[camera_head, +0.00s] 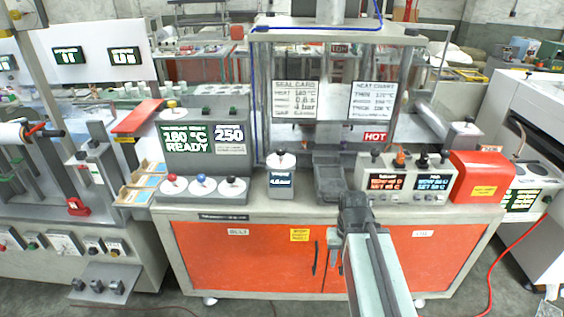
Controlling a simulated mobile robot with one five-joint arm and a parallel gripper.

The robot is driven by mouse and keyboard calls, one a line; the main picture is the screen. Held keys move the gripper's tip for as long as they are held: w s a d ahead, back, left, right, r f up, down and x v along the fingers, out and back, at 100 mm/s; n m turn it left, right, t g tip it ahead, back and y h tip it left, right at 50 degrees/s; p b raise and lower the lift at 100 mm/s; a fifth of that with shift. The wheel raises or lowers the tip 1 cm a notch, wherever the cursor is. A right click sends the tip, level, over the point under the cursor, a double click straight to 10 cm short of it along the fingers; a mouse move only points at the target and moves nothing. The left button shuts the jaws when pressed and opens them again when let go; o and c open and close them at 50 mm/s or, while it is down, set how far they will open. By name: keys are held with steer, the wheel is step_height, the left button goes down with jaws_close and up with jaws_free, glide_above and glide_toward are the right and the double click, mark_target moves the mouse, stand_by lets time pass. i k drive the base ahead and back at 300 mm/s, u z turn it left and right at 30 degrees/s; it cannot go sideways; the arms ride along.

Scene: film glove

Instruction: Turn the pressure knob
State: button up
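The likely pressure knob (281,160) is a pale round knob with a dark top. It sits on a small grey regulator box (280,188) on the machine's bench, left of centre. The box has a small lit display that seems to read in bar. My arm reaches in from the bottom right, and my gripper (354,203) is a dark shape at its far end, in front of the bench edge. It is right of the regulator box and apart from it. Its fingers are too small and dark to tell open from shut.
A control box (203,135) with "180 °C READY" and several knobs stands left of the regulator. A grey block (328,178) stands to its right, then a two-display controller (402,178) and a red box (481,178). Orange cabinet doors (245,256) lie below.

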mark_target(280, 152)
steer(key=u, duration=2.45)
steer(key=k, duration=1.55)
steer(key=z, duration=0.6)
steer(key=i, duration=1)
steer(key=u, duration=0.1)
